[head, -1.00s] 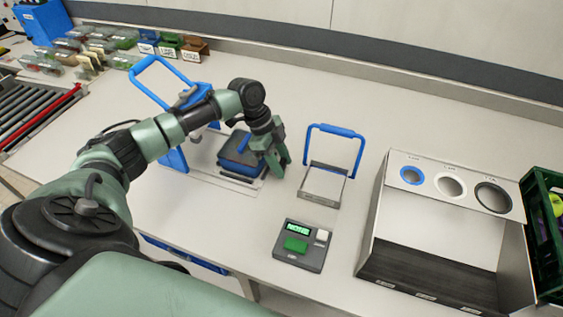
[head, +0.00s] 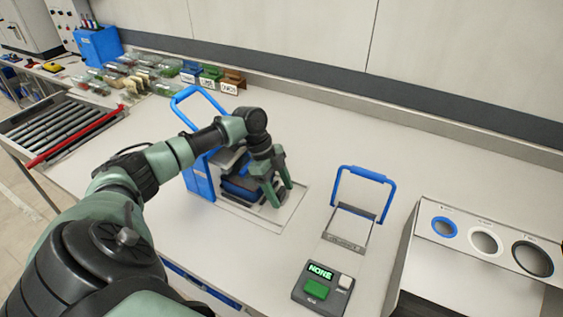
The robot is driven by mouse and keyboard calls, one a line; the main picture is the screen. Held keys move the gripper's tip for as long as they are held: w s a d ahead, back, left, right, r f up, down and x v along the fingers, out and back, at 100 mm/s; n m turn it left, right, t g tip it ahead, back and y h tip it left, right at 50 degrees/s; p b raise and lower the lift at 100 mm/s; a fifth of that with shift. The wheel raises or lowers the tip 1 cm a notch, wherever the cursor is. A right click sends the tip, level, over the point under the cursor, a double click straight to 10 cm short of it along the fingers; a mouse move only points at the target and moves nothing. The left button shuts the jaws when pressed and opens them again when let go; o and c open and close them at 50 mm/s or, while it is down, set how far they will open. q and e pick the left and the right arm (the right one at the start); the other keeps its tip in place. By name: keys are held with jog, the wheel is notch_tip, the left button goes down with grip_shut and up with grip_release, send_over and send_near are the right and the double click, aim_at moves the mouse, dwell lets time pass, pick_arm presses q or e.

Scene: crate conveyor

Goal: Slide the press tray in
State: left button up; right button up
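The press (head: 198,180), with a blue body and a raised blue lever handle, stands on the bench left of the middle. The press tray (head: 240,190), dark with a blue upper part, sits low against the press's right side, partly under its head. My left gripper (head: 276,192) is down at the tray's right end, its green fingers pointing down close to it. The fingers hide part of the tray's end, and I cannot tell whether they pinch it. My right gripper is not in view.
A control box (head: 322,290) reading "NONE" with a green button sits at the front. A blue-handled stand (head: 350,225) is right of the press. A white bin with round holes (head: 410,262) is at right. A roller conveyor (head: 62,128) lies left.

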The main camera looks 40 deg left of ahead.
pick_arm(q)
jog(key=b+v, duration=0.2)
jog(key=v, duration=0.5)
jog(key=shift+a+r, duration=0.1)
jog(key=shift+r, duration=0.25)
